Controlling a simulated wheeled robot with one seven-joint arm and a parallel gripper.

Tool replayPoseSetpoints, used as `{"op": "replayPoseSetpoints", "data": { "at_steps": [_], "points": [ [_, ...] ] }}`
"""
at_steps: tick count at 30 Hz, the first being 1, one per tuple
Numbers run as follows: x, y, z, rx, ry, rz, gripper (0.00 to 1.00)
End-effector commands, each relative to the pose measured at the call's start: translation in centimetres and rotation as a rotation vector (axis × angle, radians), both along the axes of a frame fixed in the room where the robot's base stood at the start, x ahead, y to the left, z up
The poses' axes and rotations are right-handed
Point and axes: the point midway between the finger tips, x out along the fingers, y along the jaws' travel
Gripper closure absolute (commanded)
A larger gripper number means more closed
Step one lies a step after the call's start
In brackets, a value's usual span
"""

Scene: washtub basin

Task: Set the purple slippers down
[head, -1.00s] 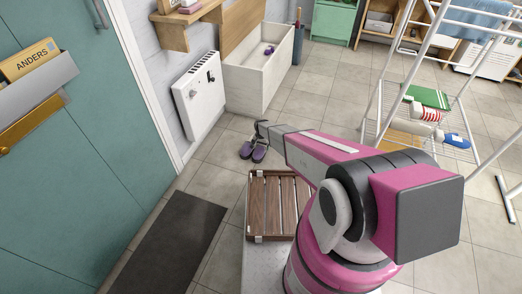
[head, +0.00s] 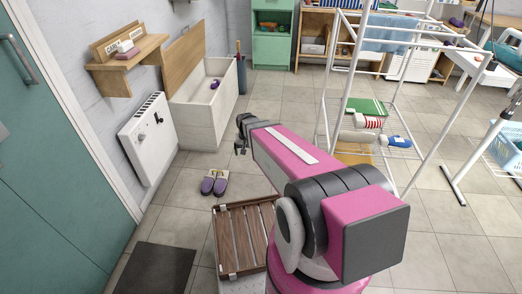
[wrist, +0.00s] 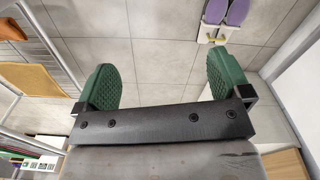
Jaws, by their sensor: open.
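The purple slippers (head: 214,182) stand side by side on the tiled floor in the head view, left of my arm and just beyond the wooden slatted rack. They also show at the top right of the wrist view (wrist: 238,12), cut off by the frame edge. My gripper (head: 242,136) is raised in the head view, apart from the slippers. In the wrist view, its two green-padded fingers (wrist: 165,78) are spread wide, with only floor between them.
A slatted rack (head: 243,237) and dark mat (head: 155,268) lie in front. A white heater (head: 148,138) and an open white chest (head: 207,120) with a purple item (head: 214,84) inside line the wall. A white drying rack (head: 330,112) stands right. Floor around the slippers is clear.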

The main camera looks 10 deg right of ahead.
Motion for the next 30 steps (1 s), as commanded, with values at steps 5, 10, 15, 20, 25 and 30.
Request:
{"op": "replayPoseSetpoints", "data": {
  "at_steps": [5, 10, 15, 20, 25, 30],
  "points": [
    [-8.8, -3.6, 7.8, -0.001, -0.004, 0.069, 0.04],
    [-11.9, -4.8, 10.6, -0.001, -0.003, 0.106, 0.04],
    [-12.2, -5.1, 10.9, -0.001, -0.002, 0.115, 0.04],
    [-12.1, -5.0, 10.9, -0.001, -0.001, 0.114, 0.04],
    [-12.1, -5.0, 10.8, -0.001, -0.001, 0.113, 0.04],
    [-12.1, -5.0, 10.8, -0.001, -0.002, 0.113, 0.04]
  ]
}}
